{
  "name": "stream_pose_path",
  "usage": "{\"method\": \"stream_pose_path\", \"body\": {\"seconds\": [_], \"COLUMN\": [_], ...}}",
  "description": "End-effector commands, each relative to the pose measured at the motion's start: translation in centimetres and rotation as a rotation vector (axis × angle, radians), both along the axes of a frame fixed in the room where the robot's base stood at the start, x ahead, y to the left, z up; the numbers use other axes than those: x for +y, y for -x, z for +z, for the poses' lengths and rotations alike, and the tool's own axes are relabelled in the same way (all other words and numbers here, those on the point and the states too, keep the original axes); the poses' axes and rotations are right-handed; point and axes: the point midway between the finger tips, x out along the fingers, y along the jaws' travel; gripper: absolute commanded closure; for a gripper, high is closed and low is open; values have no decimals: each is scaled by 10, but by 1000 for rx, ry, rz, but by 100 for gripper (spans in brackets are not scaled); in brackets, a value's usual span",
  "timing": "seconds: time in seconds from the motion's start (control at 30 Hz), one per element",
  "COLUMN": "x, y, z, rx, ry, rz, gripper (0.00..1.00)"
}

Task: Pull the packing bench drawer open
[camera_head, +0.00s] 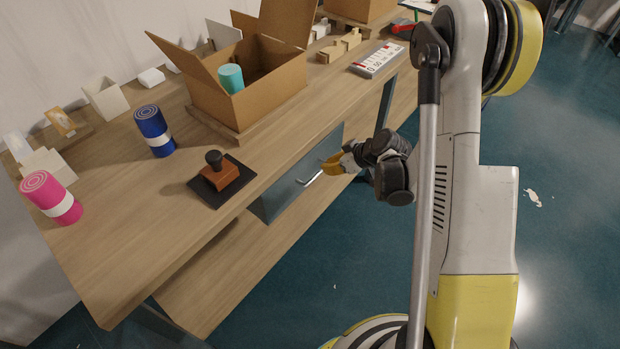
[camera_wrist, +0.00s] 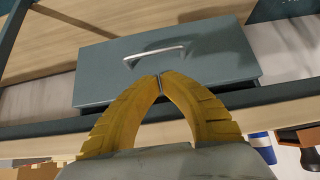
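The packing bench drawer (camera_head: 285,199) is a grey-blue box under the bench top. It also shows in the wrist view (camera_wrist: 215,62), with a thin pale bar handle (camera_wrist: 155,52) across it. In the head view the handle (camera_head: 313,179) stands out from the drawer front. My gripper (camera_head: 328,167) has yellow fingers and is close to the handle in the head view. In the wrist view the fingertips (camera_wrist: 160,77) meet with nothing seen between them, and the handle appears just beyond them. I cannot tell whether they touch it.
The wooden bench top (camera_head: 120,225) carries a stamp on a dark pad (camera_head: 218,180), blue (camera_head: 154,130) and pink (camera_head: 51,198) rolls, and an open carton (camera_head: 245,95) with a teal roll. A lower shelf (camera_head: 215,280) lies beneath. The floor (camera_head: 560,200) at right is mostly clear.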

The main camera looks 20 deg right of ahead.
Motion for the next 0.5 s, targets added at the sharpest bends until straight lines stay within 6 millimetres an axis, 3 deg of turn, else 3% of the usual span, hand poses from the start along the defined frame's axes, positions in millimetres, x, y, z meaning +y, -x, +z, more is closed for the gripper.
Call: {"method": "stream_pose_path", "body": {"seconds": [0.5], "x": [31], "y": [-44], "z": [-61], "rx": [-2], "ry": [0], "rz": [3], "gripper": [100]}}
